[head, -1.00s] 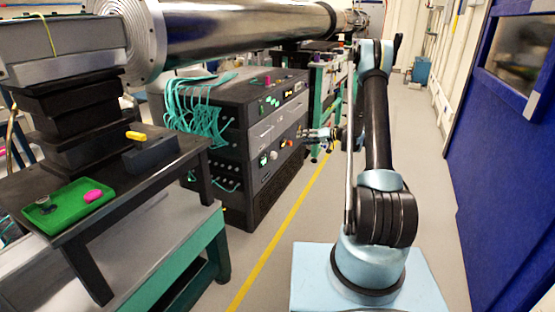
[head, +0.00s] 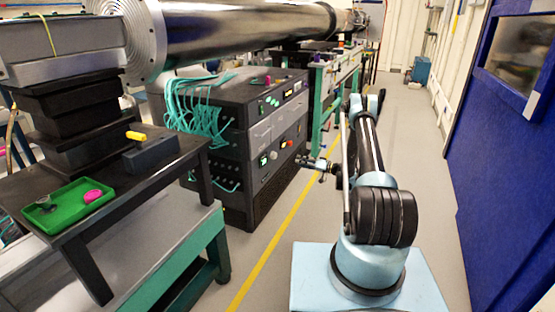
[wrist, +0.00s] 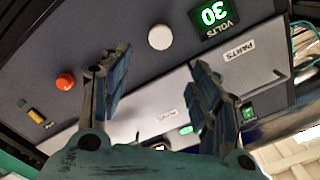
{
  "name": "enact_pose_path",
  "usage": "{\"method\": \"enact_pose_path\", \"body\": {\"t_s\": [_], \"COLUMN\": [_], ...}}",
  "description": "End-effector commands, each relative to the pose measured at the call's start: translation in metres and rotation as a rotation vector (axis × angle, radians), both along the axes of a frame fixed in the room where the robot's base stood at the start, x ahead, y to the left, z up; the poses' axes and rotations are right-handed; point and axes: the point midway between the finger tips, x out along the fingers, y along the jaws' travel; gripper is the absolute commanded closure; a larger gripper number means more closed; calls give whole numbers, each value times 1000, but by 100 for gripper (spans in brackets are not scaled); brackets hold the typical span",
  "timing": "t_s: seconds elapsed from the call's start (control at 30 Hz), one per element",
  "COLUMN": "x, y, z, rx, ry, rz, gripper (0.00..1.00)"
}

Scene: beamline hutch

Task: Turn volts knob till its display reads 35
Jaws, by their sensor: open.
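The volts display (wrist: 214,14) is lit green, appears upside down in the wrist view and reads 30. A round white knob (wrist: 160,37) sits beside it on the dark panel. In the head view, the display (head: 264,160) and white knob (head: 273,155) are small on the cabinet's lower front. My gripper (wrist: 158,62) is open and empty, its two fingers pointing toward the panel. In the wrist picture the white knob shows just beyond and between the fingertips, with no contact visible. In the head view my gripper (head: 310,161) is out in front of the cabinet.
A red knob (wrist: 65,81) is on the same panel. A grey drawer front (wrist: 275,65) labelled PARTS adjoins it. Teal cables (head: 195,105) hang over the cabinet's left side. A table with a green tray (head: 68,205) is at left. The aisle floor (head: 410,150) is clear.

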Motion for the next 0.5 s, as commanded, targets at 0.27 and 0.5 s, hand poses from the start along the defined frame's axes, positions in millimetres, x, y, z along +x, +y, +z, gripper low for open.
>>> {"method": "enact_pose_path", "body": {"t_s": [0.27, 0.5], "x": [16, 31], "y": [46, 85], "z": [0, 0], "rx": [-1, -1], "ry": [0, 0], "rz": [2, 1], "gripper": [43, 43]}}
